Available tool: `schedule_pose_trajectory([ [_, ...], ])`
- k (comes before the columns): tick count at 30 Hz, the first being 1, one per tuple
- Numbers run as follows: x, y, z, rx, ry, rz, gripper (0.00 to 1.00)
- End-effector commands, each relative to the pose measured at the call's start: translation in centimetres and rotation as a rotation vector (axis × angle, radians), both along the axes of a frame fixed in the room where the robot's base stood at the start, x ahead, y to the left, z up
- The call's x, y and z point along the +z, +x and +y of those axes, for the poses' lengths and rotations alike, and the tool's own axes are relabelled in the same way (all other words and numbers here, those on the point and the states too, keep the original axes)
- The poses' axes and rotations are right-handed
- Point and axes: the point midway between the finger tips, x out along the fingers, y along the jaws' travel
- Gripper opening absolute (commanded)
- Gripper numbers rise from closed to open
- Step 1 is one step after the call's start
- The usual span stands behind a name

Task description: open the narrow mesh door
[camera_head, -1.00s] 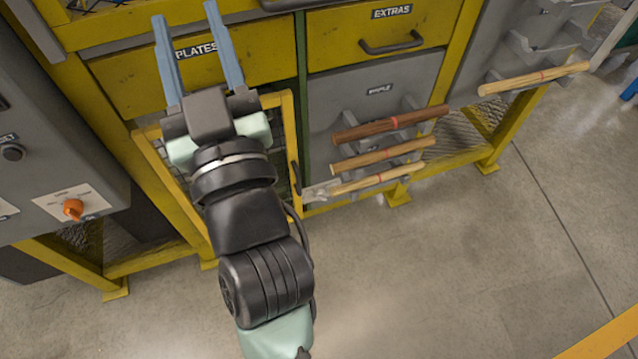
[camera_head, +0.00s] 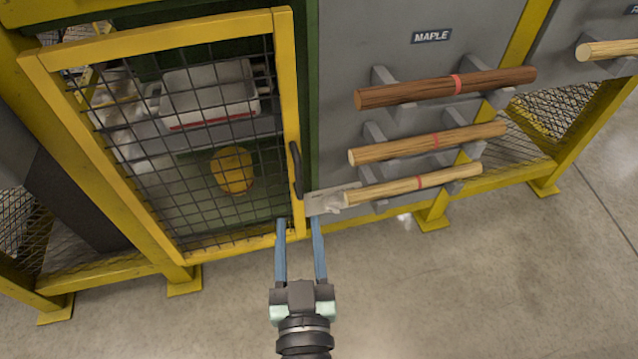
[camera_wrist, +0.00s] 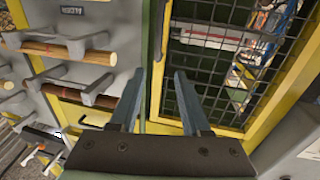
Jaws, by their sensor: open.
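The narrow mesh door (camera_head: 285,80) is a yellow frame with dark wire mesh, and it looks closed. Its black handle (camera_head: 296,168) is on the right stile. My gripper (camera_head: 299,222) has its two blue fingers open and empty, pointing up at the lower right corner of the door, below the handle in the head view. In the wrist view, the open fingers (camera_wrist: 155,78) frame the green post and the door's yellow stile, and the mesh (camera_wrist: 215,65) shows to the right. I cannot tell whether the fingers touch anything.
Behind the mesh are a white and red bin (camera_head: 210,92) and a yellow object (camera_head: 232,170). Right of the door, wooden rods (camera_head: 445,88) rest on brackets of a grey MAPLE panel. A metal plate (camera_head: 330,200) juts close to my fingers. The floor in front is clear.

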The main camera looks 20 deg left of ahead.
Motion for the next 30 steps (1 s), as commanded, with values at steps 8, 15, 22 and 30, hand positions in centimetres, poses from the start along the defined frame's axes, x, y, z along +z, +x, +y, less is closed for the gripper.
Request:
schedule_pose_trajectory([
  [8, -1.6, 0.5, 0.2, -0.003, -0.003, 0.013, 0.47],
  [15, -1.4, 3.8, 1.5, -0.004, -0.003, 0.011, 0.47],
  [22, -1.4, 7.5, 3.0, -0.003, -0.005, 0.011, 0.47],
  [30, -1.6, 10.7, 4.5, -0.001, -0.005, 0.013, 0.47],
])
